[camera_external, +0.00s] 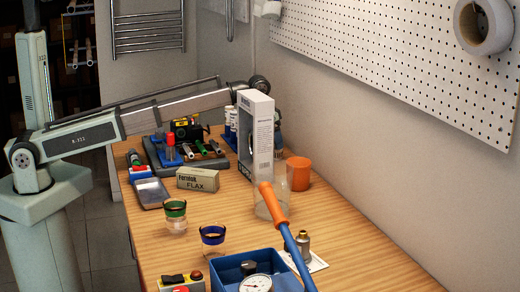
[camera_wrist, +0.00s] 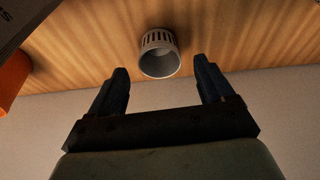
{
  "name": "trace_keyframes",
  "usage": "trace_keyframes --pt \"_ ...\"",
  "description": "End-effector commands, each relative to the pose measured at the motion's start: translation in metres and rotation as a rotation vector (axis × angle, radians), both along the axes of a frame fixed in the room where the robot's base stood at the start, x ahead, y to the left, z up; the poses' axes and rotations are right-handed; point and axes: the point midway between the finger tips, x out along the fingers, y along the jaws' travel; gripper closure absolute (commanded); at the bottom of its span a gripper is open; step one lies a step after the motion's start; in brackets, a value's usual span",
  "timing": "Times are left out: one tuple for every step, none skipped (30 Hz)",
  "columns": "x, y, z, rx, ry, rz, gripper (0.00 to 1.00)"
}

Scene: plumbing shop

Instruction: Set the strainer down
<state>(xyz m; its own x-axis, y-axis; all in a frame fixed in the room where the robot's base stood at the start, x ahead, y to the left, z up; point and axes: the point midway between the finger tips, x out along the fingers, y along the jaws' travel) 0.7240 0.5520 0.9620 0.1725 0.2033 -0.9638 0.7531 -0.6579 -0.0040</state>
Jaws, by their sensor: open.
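The strainer (camera_wrist: 159,53), a small grey cup with slots around one end, is at the wooden bench top in the wrist view. Its round open end faces my camera. My gripper (camera_wrist: 160,66) is open, with one dark finger on each side of the strainer and a visible gap to both. Whether the strainer's far end fully rests on the wood is hard to tell. In the external view the strainer and my fingers are hidden behind the tall white-and-grey box (camera_external: 262,135).
The orange cup (camera_external: 298,173) stands beside the box, near a clear jar and an orange-handled blue tool (camera_external: 290,238). A Fernlok flax box (camera_external: 197,179), a tool tray and green- and blue-rimmed cups stand to the left. The pegboard wall (camera_external: 400,60) borders the bench; the front right is clear.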

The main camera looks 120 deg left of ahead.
Motion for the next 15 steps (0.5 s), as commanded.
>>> trace_keyframes --pt "-0.002 -0.002 0.011 0.002 -0.002 0.0 0.19" --pt "-0.003 -0.003 0.016 0.002 -0.001 0.0 0.19" --pt "-0.004 -0.005 0.024 0.002 -0.001 0.0 0.19" --pt "-0.005 -0.006 0.029 0.002 -0.002 0.0 0.19" --pt "-0.006 -0.007 0.034 0.002 -0.002 0.0 0.19" --pt "-0.007 -0.008 0.04 0.001 -0.001 0.0 0.19" --pt "-0.008 -0.009 0.045 0.001 -0.001 0.0 0.19" --pt "-0.009 -0.01 0.049 0.001 -0.001 0.0 0.19" --pt "-0.01 -0.011 0.054 0.002 -0.001 0.0 0.19" --pt "-0.01 -0.012 0.058 0.002 -0.001 0.0 0.19" --pt "-0.011 -0.013 0.061 0.001 -0.001 0.0 0.19" --pt "-0.011 -0.014 0.064 0.0 0.0 0.0 0.19" --pt "-0.012 -0.014 0.067 0.0 0.0 0.0 0.19" --pt "-0.012 -0.015 0.069 0.0 0.0 0.0 0.19" --pt "-0.013 -0.015 0.071 0.0 0.0 0.0 0.19"
